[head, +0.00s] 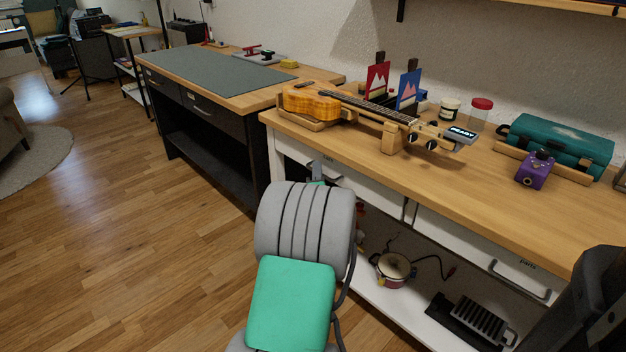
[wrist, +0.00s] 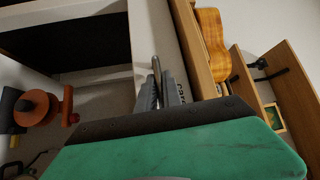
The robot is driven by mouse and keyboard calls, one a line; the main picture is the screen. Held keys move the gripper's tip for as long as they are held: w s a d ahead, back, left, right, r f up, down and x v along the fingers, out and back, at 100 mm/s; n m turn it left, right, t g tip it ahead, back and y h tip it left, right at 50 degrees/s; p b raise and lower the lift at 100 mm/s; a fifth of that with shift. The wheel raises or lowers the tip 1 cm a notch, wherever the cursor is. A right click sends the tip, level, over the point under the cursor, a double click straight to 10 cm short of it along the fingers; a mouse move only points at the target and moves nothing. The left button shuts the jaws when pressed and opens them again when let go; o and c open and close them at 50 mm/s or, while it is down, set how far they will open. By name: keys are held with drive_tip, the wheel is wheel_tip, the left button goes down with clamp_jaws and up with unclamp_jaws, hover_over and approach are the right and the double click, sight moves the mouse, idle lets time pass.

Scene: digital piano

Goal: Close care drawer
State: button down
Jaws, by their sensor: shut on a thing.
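The care drawer (head: 377,196) has a white front under the left part of the wooden bench top. Its front also shows in the wrist view (wrist: 147,27), with the partly covered label "care" beside my fingers. My gripper (wrist: 158,95) is shut on the drawer's grey bar handle (wrist: 156,66). In the head view my gripper (head: 317,170) is at the drawer front, mostly hidden behind my own arm. The arm also hides much of the handle. I cannot tell exactly how far the drawer stands out from the bench.
A parts drawer (head: 480,250) is to the right. A ukulele (head: 312,101), a teal case (head: 560,145) and a purple pedal (head: 535,170) stand on the bench top (head: 460,185). A pot (head: 392,268) sits on the lower shelf.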

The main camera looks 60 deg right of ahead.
drive_tip(key=c, duration=1.6)
unclamp_jaws()
drive_tip(key=shift+s+d, duration=0.1)
drive_tip(key=shift+s, duration=0.05)
drive_tip(key=shift+o, duration=0.5)
drive_tip(key=r+v, duration=0.1)
drive_tip(key=v, duration=0.6)
drive_tip(key=shift+a+f+b, duration=0.3)
drive_tip(key=shift+a+f, duration=0.1)
drive_tip(key=shift+a, duration=0.05)
